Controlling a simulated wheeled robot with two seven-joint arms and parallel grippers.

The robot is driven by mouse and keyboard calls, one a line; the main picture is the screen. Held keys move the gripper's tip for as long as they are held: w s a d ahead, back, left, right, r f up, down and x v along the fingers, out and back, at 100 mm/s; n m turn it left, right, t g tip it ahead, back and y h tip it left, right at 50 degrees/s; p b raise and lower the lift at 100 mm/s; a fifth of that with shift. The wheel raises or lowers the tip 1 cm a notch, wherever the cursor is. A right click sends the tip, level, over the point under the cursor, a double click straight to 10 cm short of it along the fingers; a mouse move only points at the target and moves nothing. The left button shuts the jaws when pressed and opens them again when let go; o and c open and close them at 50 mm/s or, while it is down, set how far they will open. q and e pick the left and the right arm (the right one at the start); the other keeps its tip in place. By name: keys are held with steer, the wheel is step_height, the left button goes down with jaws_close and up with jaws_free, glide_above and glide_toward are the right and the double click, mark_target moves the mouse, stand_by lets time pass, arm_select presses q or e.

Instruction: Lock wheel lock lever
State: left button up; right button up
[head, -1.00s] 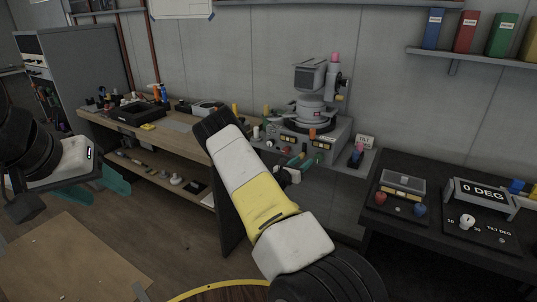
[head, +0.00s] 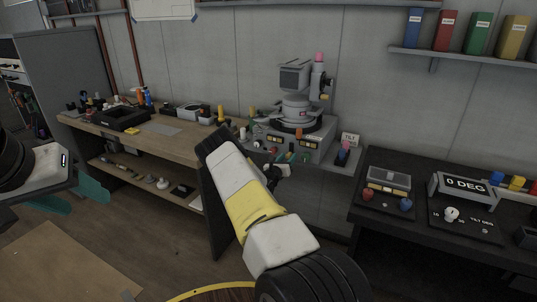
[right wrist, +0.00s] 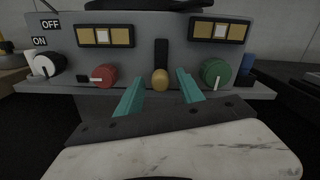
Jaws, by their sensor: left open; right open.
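The grey console (head: 312,150) stands at the back with a microscope-like device on top; it also fills the right wrist view (right wrist: 185,55). On its front a round brass knob (right wrist: 160,80) sits at the foot of a dark upright slot (right wrist: 161,54). It looks like a lever end; no label marks it as the wheel lock lever. My right gripper (head: 287,163) is open in front of the console. In the right wrist view its teal fingers (right wrist: 160,92) lie either side of the brass knob; contact cannot be told. My left gripper (head: 70,195) is open, far from the console.
A red knob (right wrist: 103,75), a green knob (right wrist: 215,72) and a white ON/OFF knob (right wrist: 47,66) flank the brass knob. A wooden workbench (head: 185,150) stands left of the console. A dark table (head: 385,228) with a "0 DEG" display (head: 466,187) stands right.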

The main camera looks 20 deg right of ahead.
jaws_close()
steer(key=s+n, duration=0.1)
steer(key=n, duration=0.2)
steer(key=s+d+r+n, duration=0.1)
steer(key=n, duration=0.3)
steer(key=s+d+n, duration=0.1)
steer(key=n, duration=0.2)
steer(key=shift+d+r, duration=0.2)
steer(key=shift+r, duration=0.15)
steer(key=shift+s+d+r+n, duration=0.15)
steer(key=shift+r+n, duration=0.15)
steer(key=shift+n, duration=0.7)
steer(key=shift+s+d+r+n, duration=0.1)
steer(key=shift+r+n, duration=0.2)
steer(key=shift+n, duration=0.7)
